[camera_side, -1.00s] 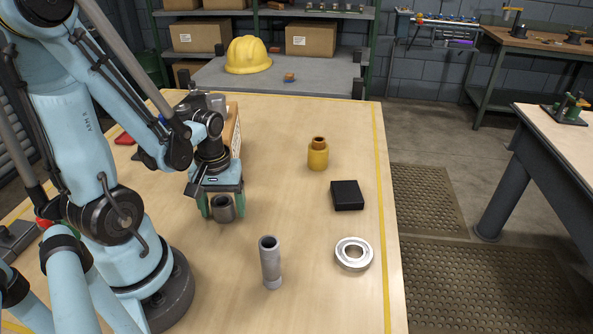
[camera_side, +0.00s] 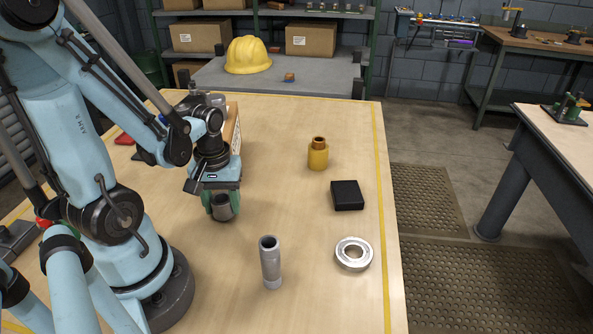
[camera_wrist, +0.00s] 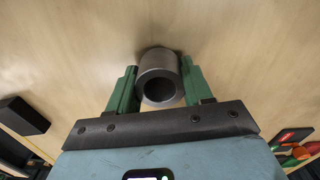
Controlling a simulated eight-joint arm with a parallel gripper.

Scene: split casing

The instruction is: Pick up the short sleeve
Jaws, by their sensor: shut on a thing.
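The short sleeve (camera_side: 222,211) is a dark grey, wide, hollow cylinder in front of my arm, at the left middle of the table. My gripper (camera_side: 221,207) points down with its green fingers shut on the sleeve's sides. In the wrist view the sleeve (camera_wrist: 158,60) sits between the two fingers (camera_wrist: 159,88), its open bore facing the camera. In the side view the sleeve leans slightly. I cannot tell whether its base touches the table.
A taller, thinner grey tube (camera_side: 271,265) stands at the front. A wooden box (camera_side: 234,130) is behind my gripper. The table centre is clear.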

